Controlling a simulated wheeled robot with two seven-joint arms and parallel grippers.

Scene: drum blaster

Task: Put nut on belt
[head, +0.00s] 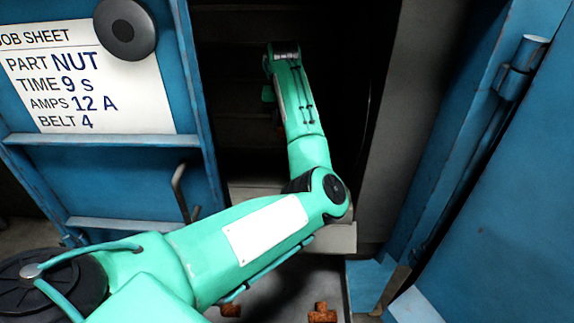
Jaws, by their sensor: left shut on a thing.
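My left arm reaches from the lower left into the dark opening of the blue cabinet. Its wrist is bent at the far end. My left gripper (268,94) shows only as a small green part beside the forearm, mostly hidden behind it. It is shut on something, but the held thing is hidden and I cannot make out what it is. No nut and no belt can be clearly told in view. My right gripper is not in view.
A job sheet (85,80) on the left blue door (130,180) reads part nut, 9 s, 12 A, belt 4. A round dark disc (125,28) overlaps it. A right blue door (500,200) stands open. Rusty pieces (322,313) lie low at the front.

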